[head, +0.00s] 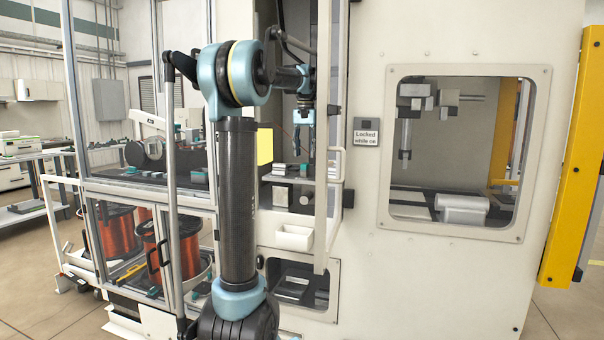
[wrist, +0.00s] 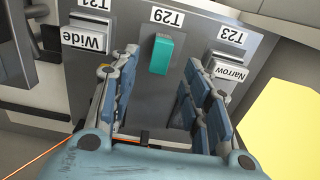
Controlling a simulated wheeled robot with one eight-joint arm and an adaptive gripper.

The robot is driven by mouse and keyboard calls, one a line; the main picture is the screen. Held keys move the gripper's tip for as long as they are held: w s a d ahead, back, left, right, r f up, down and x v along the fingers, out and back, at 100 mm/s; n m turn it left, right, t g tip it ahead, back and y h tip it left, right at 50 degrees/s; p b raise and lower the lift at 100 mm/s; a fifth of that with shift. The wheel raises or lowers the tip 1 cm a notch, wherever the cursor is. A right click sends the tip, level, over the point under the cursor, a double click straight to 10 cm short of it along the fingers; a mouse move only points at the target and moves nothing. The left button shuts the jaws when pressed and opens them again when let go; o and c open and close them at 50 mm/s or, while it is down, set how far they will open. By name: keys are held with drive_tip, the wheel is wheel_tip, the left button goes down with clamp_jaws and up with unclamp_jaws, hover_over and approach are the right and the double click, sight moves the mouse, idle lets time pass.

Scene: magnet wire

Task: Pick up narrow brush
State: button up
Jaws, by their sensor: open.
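In the wrist view a grey rack plate holds three labelled items, with the text upside down. The narrow brush (wrist: 229,72) is a pale block marked "Narrow" under the T23 tag at the right. My gripper (wrist: 161,60) is open and empty, its two blue-padded fingers apart. They straddle the teal block (wrist: 160,54) under the T29 tag in the picture; I cannot tell the depth gap. The right finger lies just left of and below the narrow brush. In the head view my gripper (head: 304,112) hangs inside the machine's open doorway; the brush cannot be made out there.
A block marked "Wide" (wrist: 86,42) sits at the rack's left. A yellow panel (wrist: 287,125) stands close at the right. A thin orange wire (wrist: 40,157) runs at lower left. In the head view, a door frame with a handle (head: 336,163) borders the opening.

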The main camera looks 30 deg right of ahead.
sight(305, 167)
drive_tip(key=shift+s+a+f, duration=0.1)
drive_tip(key=shift+a+f, duration=0.05)
drive_tip(key=shift+f, duration=3.35)
drive_tip(key=shift+c, duration=0.5)
clamp_jaws()
